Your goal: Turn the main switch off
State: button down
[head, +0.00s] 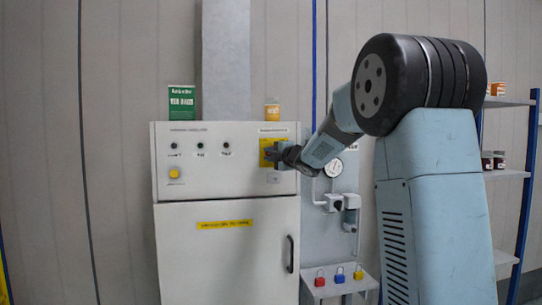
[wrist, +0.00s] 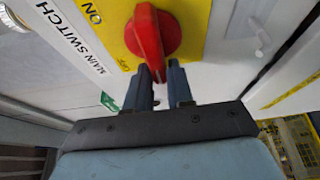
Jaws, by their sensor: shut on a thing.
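The main switch is a red rotary handle (wrist: 150,32) on a yellow plate (wrist: 190,40). In the wrist view its narrow end points down toward my gripper (wrist: 160,76), whose two fingers are closed around that end. The word ON shows on the plate at upper left, and a smaller label, partly readable, is near the fingers. A white strip reading MAIN SWITCH (wrist: 72,38) runs beside the plate. In the head view my gripper (head: 275,153) is at the yellow plate (head: 265,147) on the cabinet's upper right, covering the handle.
The grey cabinet (head: 225,245) has a door handle (head: 290,254), indicator lamps and a yellow button (head: 174,173). A green box (head: 181,102) and a yellow jar (head: 272,111) stand on top. Right of it are a gauge (head: 333,168) and padlocks on a ledge (head: 340,286).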

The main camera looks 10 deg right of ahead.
jog(key=shift+d+f, duration=0.15)
jog(key=shift+f, duration=0.1)
jog(key=c, duration=1.2)
grip_release()
jog(key=shift+o, duration=0.6)
jog(key=shift+w+r, duration=0.1)
jog(key=shift+r, duration=0.05)
jog(key=v, duration=1.3)
jog(key=shift+s, duration=0.35)
